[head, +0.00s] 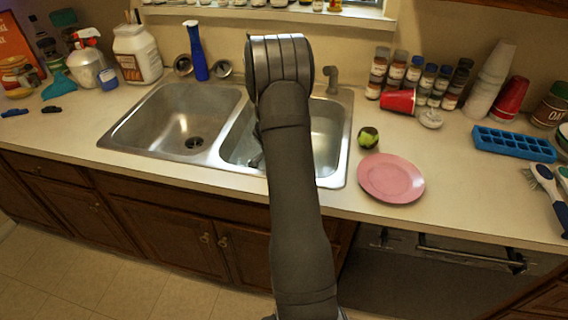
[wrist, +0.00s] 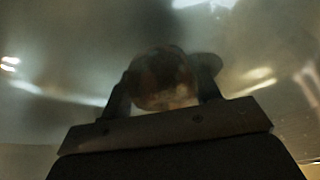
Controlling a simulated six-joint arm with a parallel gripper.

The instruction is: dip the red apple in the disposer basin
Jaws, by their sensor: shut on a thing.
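My gripper (wrist: 165,92) is shut on a round, dark reddish-brown thing, which I take for the red apple (wrist: 162,78). The wrist view is dim, so its colour is hard to tell. Blurred, shiny metal surrounds it in that view. In the head view, my arm reaches over the right sink basin (head: 331,135) and hides its middle. The apple does not show there, and most of my gripper is hidden. The left basin (head: 165,120) is empty, with a dark drain showing. I cannot tell whether the apple touches the basin.
A green fruit (head: 368,137) and a pink plate (head: 391,178) sit right of the sink. A blue bottle (head: 196,52) and the faucet (head: 332,78) stand behind it. Spice jars (head: 412,78), a fallen red cup (head: 398,101) and a blue tray (head: 513,144) are farther right.

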